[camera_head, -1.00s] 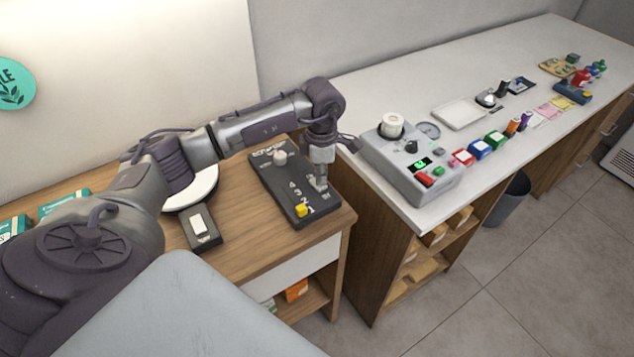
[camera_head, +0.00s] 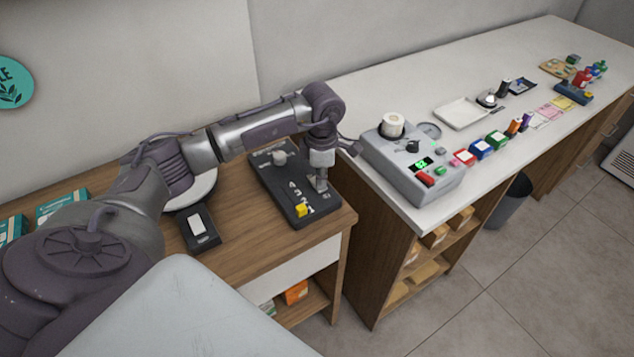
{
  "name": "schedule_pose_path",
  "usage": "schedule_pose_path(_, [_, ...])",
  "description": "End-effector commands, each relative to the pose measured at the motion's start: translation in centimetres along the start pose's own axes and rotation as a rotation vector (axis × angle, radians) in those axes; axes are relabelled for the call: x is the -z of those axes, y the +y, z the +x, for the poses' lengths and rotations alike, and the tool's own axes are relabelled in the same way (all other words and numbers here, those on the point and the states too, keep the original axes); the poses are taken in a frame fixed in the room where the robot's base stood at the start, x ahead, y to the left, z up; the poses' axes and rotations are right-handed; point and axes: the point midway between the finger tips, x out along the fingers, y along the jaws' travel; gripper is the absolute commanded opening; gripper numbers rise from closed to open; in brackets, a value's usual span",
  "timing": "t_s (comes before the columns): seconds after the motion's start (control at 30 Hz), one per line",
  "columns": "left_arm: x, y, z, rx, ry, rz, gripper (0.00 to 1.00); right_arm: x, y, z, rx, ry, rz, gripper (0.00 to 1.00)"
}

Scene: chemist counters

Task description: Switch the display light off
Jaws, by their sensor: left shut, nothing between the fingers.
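A black control panel (camera_head: 270,185) lies on the wooden cabinet top. It has a grey round knob (camera_head: 279,157) at its far end, white numerals, and a yellow knob (camera_head: 302,210) near its front end. My left gripper (camera_head: 321,187) is shut and empty, pointing down at the panel's right edge, right of the numerals. I cannot tell whether its tips touch the panel or a control under them. The wall at the upper left is evenly dim, with no bright glow. My right gripper is not in view.
A small dark box with a white rocker (camera_head: 197,225) lies left of the panel, before a white round dish (camera_head: 195,190) partly behind my arm. A grey device (camera_head: 400,175) stands close on the right, on the white counter (camera_head: 370,92).

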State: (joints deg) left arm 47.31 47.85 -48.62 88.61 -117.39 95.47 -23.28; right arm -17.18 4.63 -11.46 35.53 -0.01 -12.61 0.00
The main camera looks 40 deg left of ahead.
Motion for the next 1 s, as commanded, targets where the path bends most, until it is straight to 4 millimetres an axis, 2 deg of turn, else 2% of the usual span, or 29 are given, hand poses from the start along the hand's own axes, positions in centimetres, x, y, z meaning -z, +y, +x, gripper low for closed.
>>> schedule_pose_path(0.27, [0.1, 0.0, -0.7, 0.001, 0.003, 0.000, 0.00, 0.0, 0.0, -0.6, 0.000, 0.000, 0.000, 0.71])
schedule_pose_path(1.0, [0.0, 0.0, -6.7, 0.001, 0.002, 0.001, 0.00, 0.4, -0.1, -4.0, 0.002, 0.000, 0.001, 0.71])
